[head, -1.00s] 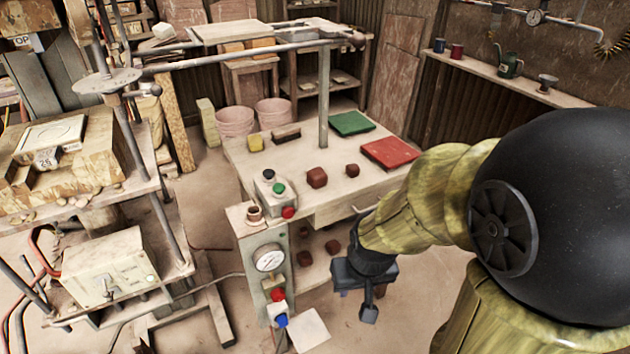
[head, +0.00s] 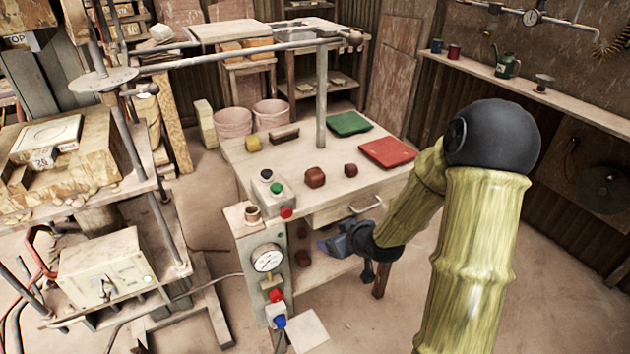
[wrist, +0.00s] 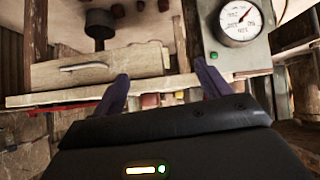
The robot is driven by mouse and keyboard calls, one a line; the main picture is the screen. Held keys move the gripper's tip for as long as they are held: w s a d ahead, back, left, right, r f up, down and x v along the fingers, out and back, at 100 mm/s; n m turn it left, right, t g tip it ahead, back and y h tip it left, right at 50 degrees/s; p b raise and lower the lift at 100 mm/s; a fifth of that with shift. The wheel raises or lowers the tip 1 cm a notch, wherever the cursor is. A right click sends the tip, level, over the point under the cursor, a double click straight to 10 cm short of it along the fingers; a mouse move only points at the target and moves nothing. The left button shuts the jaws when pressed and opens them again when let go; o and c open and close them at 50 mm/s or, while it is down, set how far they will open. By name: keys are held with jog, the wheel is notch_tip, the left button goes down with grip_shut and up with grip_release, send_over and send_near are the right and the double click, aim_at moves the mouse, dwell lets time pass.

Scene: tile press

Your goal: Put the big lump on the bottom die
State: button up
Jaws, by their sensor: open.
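Two reddish-brown lumps sit on the worktable's top. The larger, blocky one (head: 315,177) is left of the smaller one (head: 351,170). In the head view, the pale plate marked 20 (head: 50,135), which looks like the bottom die, lies on the wooden press block at the left. My gripper (head: 328,245) is in front of the table, below the top and near the lower shelf. It also shows in the wrist view (wrist: 162,85), its purple fingers apart and nothing clearly held. A brown lump shows beyond the fingers there, but I cannot tell which.
Red (head: 388,152) and green (head: 349,124) mats lie at the table's right. A post (head: 322,100) rises from the table. A gauge box (head: 265,265) stands at its front left corner. The drawer (head: 345,208) has a handle. More brown lumps (head: 303,258) lie on the lower shelf.

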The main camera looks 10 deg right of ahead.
jog(key=w+d+r+t+y, duration=0.2)
jog(key=w+d+r+t, duration=0.2)
jog(key=t, duration=0.3)
jog(key=shift+w+r+m+y, duration=0.4)
jog(key=shift+w+r, duration=0.05)
jog(key=shift+w, duration=0.45)
jog(key=shift+w+a, duration=0.1)
send_near(315, 181)
jog(key=w+r, duration=0.1)
jog(key=w, duration=0.1)
jog(key=w+a+r, duration=0.1)
jog(key=w+r, duration=0.1)
jog(key=shift+w+a+r+p, duration=0.1)
jog(key=shift+a+r+p, duration=0.1)
jog(key=shift+p, duration=0.2)
jog(key=shift+w+a, duration=0.1)
jog(key=shift+w, duration=0.15)
jog(key=shift+p+x, duration=0.35)
jog(key=shift+x, duration=2.25)
jog(key=shift+f, duration=0.15)
